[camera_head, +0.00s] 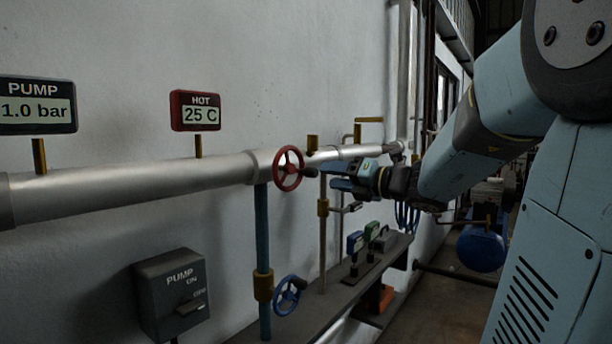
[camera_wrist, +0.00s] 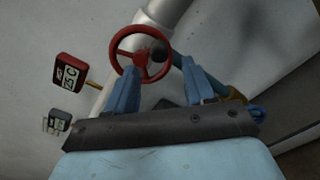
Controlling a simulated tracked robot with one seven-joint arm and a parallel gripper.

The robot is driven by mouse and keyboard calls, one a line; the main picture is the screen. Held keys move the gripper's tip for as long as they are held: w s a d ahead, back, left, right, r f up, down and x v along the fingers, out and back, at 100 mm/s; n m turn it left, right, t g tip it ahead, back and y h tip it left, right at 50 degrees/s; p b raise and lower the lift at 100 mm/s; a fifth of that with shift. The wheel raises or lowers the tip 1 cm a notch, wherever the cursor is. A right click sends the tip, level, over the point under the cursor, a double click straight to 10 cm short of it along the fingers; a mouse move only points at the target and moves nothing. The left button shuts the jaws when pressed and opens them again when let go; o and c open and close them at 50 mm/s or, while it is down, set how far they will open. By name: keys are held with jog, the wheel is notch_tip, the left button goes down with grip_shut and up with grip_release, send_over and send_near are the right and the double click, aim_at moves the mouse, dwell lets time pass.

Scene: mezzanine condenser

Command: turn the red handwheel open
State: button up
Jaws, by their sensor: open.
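The red handwheel (camera_head: 288,168) is mounted on the silver pipe in the head view, with a dark knob on its right side. In the wrist view the red handwheel (camera_wrist: 139,50) shows just beyond my fingertips, with its dark knob (camera_wrist: 158,52) between the lines of the two fingers. My gripper (camera_head: 336,176) is open and empty, a short way right of the wheel in the head view. In the wrist view my gripper (camera_wrist: 158,75) has its two blue fingers spread apart. I cannot tell the exact gap between the fingertips and the knob.
A blue handwheel (camera_head: 289,295) sits on a lower vertical pipe. The silver pipe (camera_head: 140,178) runs along the wall. A red "HOT" display (camera_head: 195,111) reads 25 C and a "PUMP" display (camera_head: 38,104) reads 1.0 bar. A grey pump switch box (camera_head: 171,296) is below.

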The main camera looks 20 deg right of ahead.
aim_at(316, 174)
jog(key=x, duration=0.6)
jog(key=shift+w+a, duration=0.25)
jog(key=shift+w, duration=0.05)
grip_shut()
jog(key=shift+a+f, duration=0.1)
